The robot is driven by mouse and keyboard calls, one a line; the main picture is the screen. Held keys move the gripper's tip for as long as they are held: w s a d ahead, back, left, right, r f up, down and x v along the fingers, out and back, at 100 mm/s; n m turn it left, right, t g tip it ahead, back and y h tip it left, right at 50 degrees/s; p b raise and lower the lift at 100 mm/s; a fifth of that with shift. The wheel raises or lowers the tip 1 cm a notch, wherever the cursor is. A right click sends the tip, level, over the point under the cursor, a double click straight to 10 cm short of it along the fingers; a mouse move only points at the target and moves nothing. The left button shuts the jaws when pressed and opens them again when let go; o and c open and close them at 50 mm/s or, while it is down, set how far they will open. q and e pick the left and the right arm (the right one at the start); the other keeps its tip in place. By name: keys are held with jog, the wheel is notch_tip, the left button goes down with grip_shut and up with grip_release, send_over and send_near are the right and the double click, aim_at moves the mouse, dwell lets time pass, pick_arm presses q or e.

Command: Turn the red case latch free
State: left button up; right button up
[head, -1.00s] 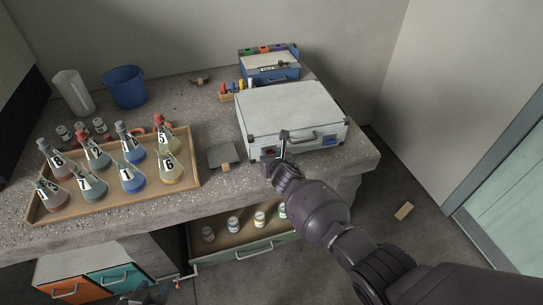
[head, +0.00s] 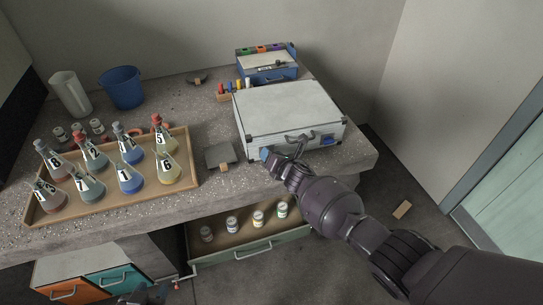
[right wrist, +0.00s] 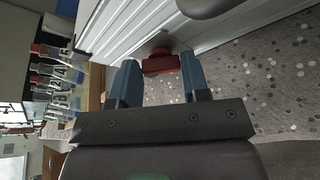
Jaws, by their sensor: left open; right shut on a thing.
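The white case (head: 290,108) lies closed on the bench, with its front face toward me. The red latch (right wrist: 161,64) shows in the right wrist view against the case's ribbed side, between the tips of my right gripper (right wrist: 160,78). That gripper is shut on the latch, one blue-grey finger on each side. In the head view my right gripper (head: 282,156) is at the left part of the case front and hides the latch. A blue piece (head: 327,140) shows on the case front at right. My left gripper (head: 148,292) is open and empty at the bottom edge, low before the bench.
A wooden tray (head: 110,208) of several numbered flasks stands left of the case. A grey plate (head: 219,156) lies between them. A blue toolbox (head: 266,66) is behind the case. An open drawer (head: 250,247) with small jars juts out below.

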dwell(0.4)
jog(key=o, duration=0.9)
jog(key=shift+s+d+r, duration=0.15)
jog(key=shift+s+r, duration=0.05)
jog(key=p+v, duration=0.5)
jog(key=v, duration=0.5)
jog(key=shift+s+f, duration=0.1)
jog(key=shift+s, duration=0.05)
